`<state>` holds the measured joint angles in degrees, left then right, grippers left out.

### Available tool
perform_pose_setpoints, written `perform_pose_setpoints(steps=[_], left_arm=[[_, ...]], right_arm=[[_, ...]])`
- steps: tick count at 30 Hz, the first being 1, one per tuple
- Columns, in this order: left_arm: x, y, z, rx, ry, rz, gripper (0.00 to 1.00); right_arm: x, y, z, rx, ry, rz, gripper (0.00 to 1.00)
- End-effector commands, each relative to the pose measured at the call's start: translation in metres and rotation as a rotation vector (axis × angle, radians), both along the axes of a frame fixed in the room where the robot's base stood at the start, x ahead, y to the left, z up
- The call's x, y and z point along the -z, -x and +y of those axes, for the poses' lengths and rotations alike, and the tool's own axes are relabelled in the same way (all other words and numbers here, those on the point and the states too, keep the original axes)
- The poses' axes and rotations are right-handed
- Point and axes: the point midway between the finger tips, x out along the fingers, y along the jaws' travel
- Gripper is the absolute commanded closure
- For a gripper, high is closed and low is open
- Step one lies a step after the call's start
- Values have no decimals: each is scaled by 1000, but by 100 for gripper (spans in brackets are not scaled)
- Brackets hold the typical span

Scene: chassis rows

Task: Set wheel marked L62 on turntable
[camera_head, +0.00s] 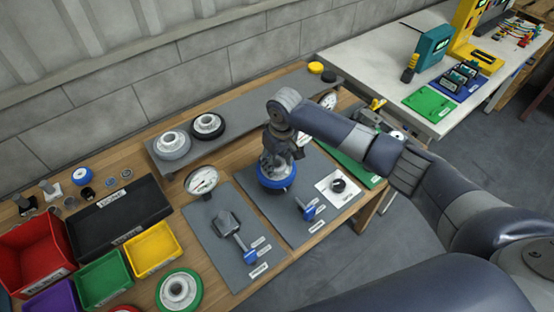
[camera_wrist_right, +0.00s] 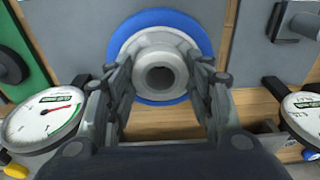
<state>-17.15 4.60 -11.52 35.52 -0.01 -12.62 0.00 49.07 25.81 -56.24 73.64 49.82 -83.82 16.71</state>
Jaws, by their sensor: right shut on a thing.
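A blue-rimmed wheel with a grey hub (camera_head: 276,181) is in my right gripper (camera_head: 279,158), above or on the right grey mat (camera_head: 265,206). In the right wrist view, the fingers (camera_wrist_right: 162,68) close on either side of the hub, and the blue rim (camera_wrist_right: 158,18) shows behind it. I cannot read L62 on any wheel. No turntable can be made out for certain; what lies under the held wheel is hidden. I cannot tell whether the wheel touches anything below. My left gripper is not in view.
A grey wheel (camera_head: 173,145) and a black-rimmed wheel (camera_head: 208,126) sit on the rear shelf (camera_head: 250,105). A green-rimmed wheel (camera_head: 179,291) lies at the front. Coloured bins, including a yellow bin (camera_head: 152,251), fill the left.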

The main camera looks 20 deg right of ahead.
Motion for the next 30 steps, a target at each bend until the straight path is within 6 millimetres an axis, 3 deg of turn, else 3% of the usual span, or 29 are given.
perform_pose_setpoints(steps=[30], left_arm=[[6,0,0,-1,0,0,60]], right_arm=[[16,0,0,0,0,-1,89]])
